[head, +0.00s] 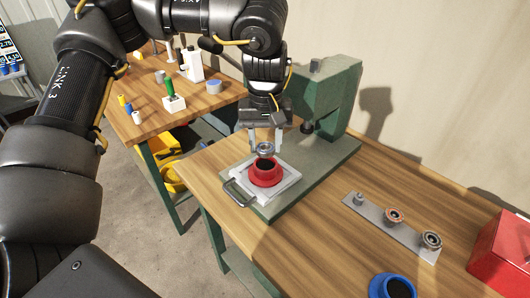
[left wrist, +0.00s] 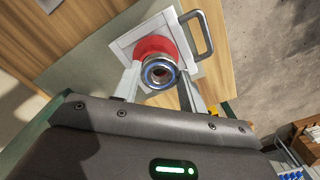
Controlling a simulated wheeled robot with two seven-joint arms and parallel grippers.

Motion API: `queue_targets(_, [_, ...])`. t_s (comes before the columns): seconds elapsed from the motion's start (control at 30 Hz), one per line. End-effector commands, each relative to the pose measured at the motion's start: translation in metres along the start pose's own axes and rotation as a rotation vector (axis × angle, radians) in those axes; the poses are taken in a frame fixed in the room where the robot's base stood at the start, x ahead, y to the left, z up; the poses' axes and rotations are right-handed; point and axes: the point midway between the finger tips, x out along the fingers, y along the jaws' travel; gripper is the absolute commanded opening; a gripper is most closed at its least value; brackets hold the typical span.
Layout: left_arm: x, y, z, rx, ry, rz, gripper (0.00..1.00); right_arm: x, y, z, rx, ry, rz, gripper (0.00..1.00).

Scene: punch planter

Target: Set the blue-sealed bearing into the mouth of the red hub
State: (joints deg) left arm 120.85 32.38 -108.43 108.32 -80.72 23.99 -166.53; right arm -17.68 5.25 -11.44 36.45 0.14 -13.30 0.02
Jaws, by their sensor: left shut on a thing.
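The red hub (head: 266,173) stands on a light square plate (head: 285,187) on the green press base, its dark mouth facing up. My left gripper (head: 265,145) is shut on the blue-sealed bearing (head: 265,149) and holds it just above the hub's mouth. In the left wrist view the bearing (left wrist: 160,72) shows its blue ring between the two fingers, and the red hub (left wrist: 150,47) lies behind it, partly hidden. I cannot tell whether the bearing touches the hub's rim. My right gripper is not in view.
The green press (head: 333,95) rises just behind the hub. A grey strip (head: 375,222) with several bearings lies to the right, near a blue hub (head: 392,287) and a red box (head: 502,255). Another table (head: 190,105) with small items stands at the back left.

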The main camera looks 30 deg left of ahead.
Motion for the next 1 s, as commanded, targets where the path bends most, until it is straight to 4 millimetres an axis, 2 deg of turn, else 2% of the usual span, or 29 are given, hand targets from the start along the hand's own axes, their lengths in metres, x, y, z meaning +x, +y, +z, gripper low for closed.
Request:
queue_targets(0.1, [0.019,0.0,-0.015,-0.003,-0.001,-0.002,0.17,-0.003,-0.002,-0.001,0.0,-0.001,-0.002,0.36])
queue_targets(0.2, [0.029,0.001,-0.024,-0.001,0.0,-0.001,0.17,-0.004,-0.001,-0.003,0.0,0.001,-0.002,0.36])
queue_targets(0.47, [0.036,0.001,-0.029,0.001,0.0,0.001,0.17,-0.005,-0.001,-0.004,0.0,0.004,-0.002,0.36])
queue_targets(0.57, [0.046,0.0,-0.037,-0.002,0.0,-0.003,0.17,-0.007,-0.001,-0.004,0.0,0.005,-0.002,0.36])
queue_targets(0.73, [0.071,0.001,-0.036,0.0,-0.001,0.0,0.17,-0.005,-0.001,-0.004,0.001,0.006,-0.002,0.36])
queue_targets(1.0, [0.076,0.001,-0.035,0.001,-0.001,0.0,0.17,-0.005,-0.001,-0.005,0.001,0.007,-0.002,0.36])
